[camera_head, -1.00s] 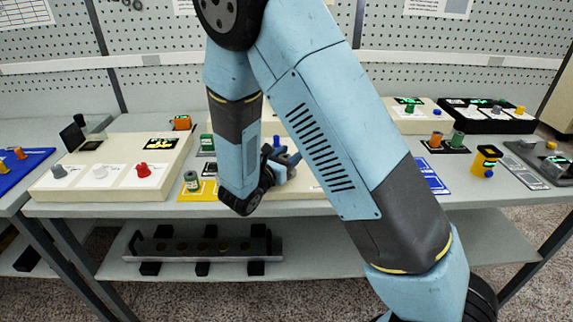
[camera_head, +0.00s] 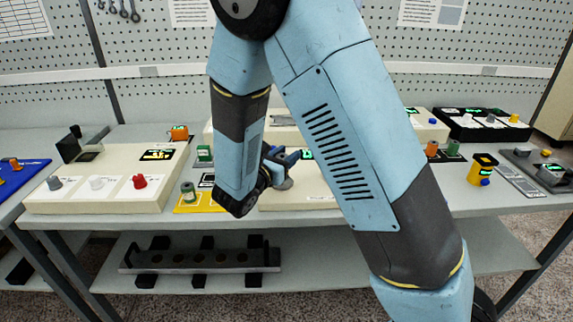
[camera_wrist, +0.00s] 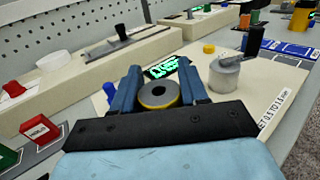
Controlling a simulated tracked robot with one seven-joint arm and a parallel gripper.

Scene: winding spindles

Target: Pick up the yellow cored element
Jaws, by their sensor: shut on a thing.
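The yellow cored element (camera_wrist: 158,95) shows in the wrist view as a short grey ring with a dark central hole and a yellow edge. It sits between the two blue fingers of my gripper (camera_wrist: 159,82), which are shut on it. It is over the cream machine top; whether it touches that surface cannot be told. In the head view my gripper (camera_head: 284,160) is over the bench behind my forearm, and the element is hidden there.
A grey knob with a crank (camera_wrist: 225,74) and a yellow button (camera_wrist: 208,48) stand right of my gripper. A lit green display (camera_wrist: 165,68) lies beyond it. In the head view, a cream box with knobs (camera_head: 100,185) and a yellow mat (camera_head: 196,207) are to the left.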

